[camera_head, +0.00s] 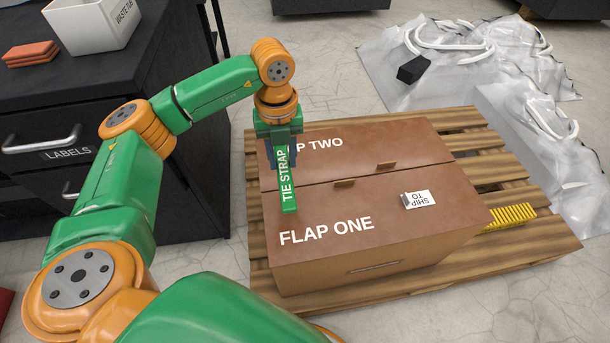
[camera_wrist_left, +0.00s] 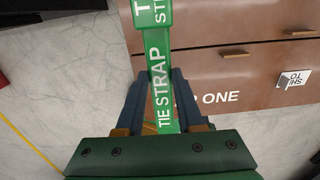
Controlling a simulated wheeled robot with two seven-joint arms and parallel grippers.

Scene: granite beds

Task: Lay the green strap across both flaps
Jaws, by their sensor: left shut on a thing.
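The green strap (camera_head: 288,185), lettered TIE STRAP, is held in my left gripper (camera_head: 281,148), which is shut on it. The strap extends over the left part of the brown box, overlapping flap one (camera_head: 370,205) and flap two (camera_head: 375,145) in the head view. I cannot tell whether it touches them. Both flaps are closed flat, with a seam between them. In the left wrist view, the strap (camera_wrist_left: 158,62) runs between the fingers (camera_wrist_left: 162,95) and out past their tips. The gripper hides part of flap two's lettering. My right gripper is not in view.
The box stands on a wooden pallet (camera_head: 490,170). Small tabs stand along the seam, and a SHIP TO label (camera_head: 418,199) lies on flap one. A yellow ribbed item (camera_head: 510,216) is at right. A black drawer cabinet (camera_head: 165,190) stands left; plastic sheeting (camera_head: 475,70) lies behind right.

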